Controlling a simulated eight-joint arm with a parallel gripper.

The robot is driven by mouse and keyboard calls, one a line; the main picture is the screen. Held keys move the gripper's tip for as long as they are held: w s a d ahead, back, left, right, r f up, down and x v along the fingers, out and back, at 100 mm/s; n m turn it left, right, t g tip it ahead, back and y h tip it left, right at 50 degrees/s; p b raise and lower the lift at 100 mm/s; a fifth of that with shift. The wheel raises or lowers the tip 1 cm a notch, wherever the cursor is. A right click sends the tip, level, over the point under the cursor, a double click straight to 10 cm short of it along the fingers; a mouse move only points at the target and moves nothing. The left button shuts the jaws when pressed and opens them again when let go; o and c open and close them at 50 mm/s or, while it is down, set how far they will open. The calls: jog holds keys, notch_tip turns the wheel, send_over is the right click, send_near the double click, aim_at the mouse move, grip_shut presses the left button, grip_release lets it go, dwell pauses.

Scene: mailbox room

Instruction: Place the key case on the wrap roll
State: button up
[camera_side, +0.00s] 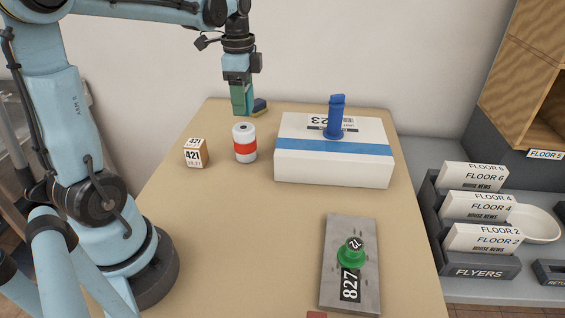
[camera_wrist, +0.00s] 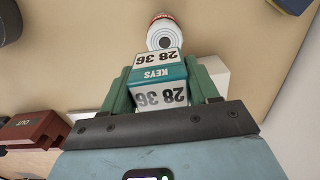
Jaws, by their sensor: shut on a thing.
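The key case (camera_wrist: 160,72), a white box with a teal band reading KEYS and 28 36, is between the green fingers of my gripper (camera_side: 241,108). My gripper is shut on it; in the side view the fingers mostly hide the case. The wrap roll (camera_side: 245,143), a white upright cylinder with a red band and a dark hole in its top, stands on the table. In the wrist view the wrap roll (camera_wrist: 162,34) shows just beyond the case. In the side view my gripper is above and behind the roll, apart from it.
A number cube (camera_side: 195,153) stands left of the roll, and a large white parcel (camera_side: 333,168) with a blue stamp (camera_side: 336,117) on it is to the right. A dark blue and yellow block (camera_side: 260,106) lies behind. A grey plate (camera_side: 349,220) with a green-knobbed piece lies in front.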

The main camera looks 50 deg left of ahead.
jog(key=shift+a+f, duration=0.4)
jog(key=shift+a, duration=0.2)
jog(key=shift+f, duration=1.95)
jog(key=shift+f, duration=0.1)
jog(key=o, duration=1.1)
